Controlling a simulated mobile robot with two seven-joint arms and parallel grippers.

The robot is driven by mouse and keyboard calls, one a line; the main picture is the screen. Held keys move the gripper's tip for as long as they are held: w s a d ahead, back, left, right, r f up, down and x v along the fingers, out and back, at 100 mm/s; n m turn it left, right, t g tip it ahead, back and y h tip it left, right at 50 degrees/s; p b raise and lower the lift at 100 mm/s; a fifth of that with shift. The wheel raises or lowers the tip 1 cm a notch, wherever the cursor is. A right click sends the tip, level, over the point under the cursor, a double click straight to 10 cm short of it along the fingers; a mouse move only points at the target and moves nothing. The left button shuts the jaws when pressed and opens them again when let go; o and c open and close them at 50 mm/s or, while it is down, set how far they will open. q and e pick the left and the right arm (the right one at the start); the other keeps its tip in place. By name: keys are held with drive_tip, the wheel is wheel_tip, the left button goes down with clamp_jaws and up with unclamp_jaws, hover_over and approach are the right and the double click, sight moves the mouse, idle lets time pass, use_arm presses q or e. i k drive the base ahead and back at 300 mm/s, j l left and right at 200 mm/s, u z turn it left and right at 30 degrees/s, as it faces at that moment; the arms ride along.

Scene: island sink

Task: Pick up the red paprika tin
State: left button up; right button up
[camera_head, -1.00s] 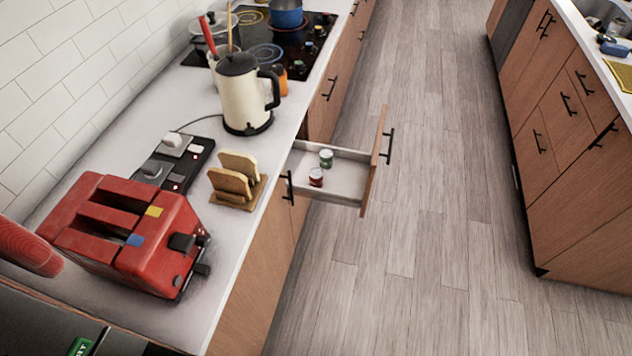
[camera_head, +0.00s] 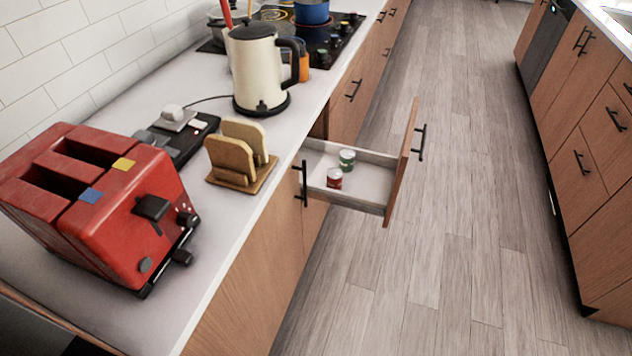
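The red paprika tin (camera_head: 334,178) is a small red tin with a pale lid. It stands upright in the open drawer (camera_head: 372,202), near the drawer's front left part in the picture. A green tin (camera_head: 347,159) stands just behind it, to the right, in the same drawer. Neither of my grippers shows in the head view, so I cannot see their state.
The drawer front (camera_head: 403,160) juts into the aisle. The wooden floor (camera_head: 450,240) is clear; island cabinets (camera_head: 590,150) stand at right.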

sight(334, 180)
drive_tip(key=i+l+u, duration=0.4)
drive_tip(key=l+u, duration=0.15)
drive_tip(key=i+l+u, duration=0.15)
drive_tip(key=l+u, duration=0.15)
drive_tip(key=l, duration=0.15)
drive_tip(key=i+l+u, duration=0.25)
drive_tip(key=l, duration=0.15)
drive_tip(key=k+j, duration=0.05)
drive_tip(key=k, duration=0.05)
